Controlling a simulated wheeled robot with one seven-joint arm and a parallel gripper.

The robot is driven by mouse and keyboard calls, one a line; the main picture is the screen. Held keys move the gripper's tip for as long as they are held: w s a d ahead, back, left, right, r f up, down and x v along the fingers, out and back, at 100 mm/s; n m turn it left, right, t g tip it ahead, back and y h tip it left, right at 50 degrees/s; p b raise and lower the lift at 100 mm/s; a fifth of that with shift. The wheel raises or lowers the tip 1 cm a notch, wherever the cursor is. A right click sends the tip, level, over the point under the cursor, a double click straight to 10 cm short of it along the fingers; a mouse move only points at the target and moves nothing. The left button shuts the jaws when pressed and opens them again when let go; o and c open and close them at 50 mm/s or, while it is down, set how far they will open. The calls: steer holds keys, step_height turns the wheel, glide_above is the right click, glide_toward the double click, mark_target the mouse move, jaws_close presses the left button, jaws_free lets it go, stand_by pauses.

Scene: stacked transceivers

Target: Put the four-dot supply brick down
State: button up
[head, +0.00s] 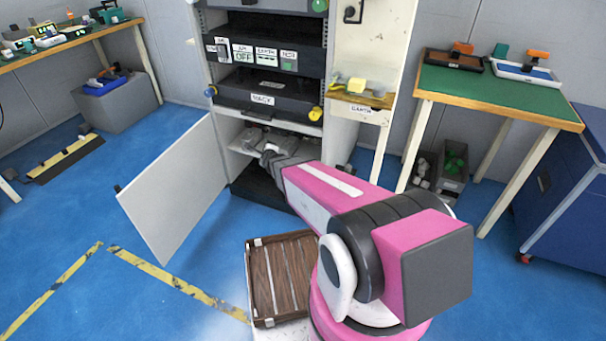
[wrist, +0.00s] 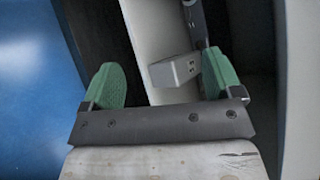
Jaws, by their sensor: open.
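My gripper (wrist: 163,65) is open, with its two green fingers spread wide. A small grey block with dark dots on one end, which looks like the four-dot supply brick (wrist: 173,71), rests on a pale shelf (wrist: 158,30) between the fingers. It is close to the right finger and well apart from the left one; whether it touches the right finger is unclear. In the head view my arm reaches into the open lower bay of the rack (head: 262,103), and the brick cannot be made out there.
The white cabinet door (head: 172,190) hangs open to the left of the bay. A dark rod-like part stands behind the brick in the wrist view. A brown slatted crate (head: 262,283) is beside my base.

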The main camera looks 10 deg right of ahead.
steer(key=s+d+r+n+g, duration=0.2)
steer(key=s+d+n+g, duration=0.1)
steer(key=s+n, duration=0.4)
steer(key=s+d+r+n+g, duration=0.3)
steer(key=s+n+g, duration=0.3)
steer(key=s+n, duration=0.2)
steer(key=s+d+r+n+g+h, duration=0.1)
steer(key=s+d+r+n+g, duration=0.1)
steer(key=s+d+n+g, duration=0.2)
steer(key=s+d+n, duration=0.1)
steer(key=s+n, duration=0.2)
steer(key=s, duration=0.4)
steer(key=shift+r+n, duration=0.3)
steer(key=shift+r, duration=0.05)
stand_by(1.9)
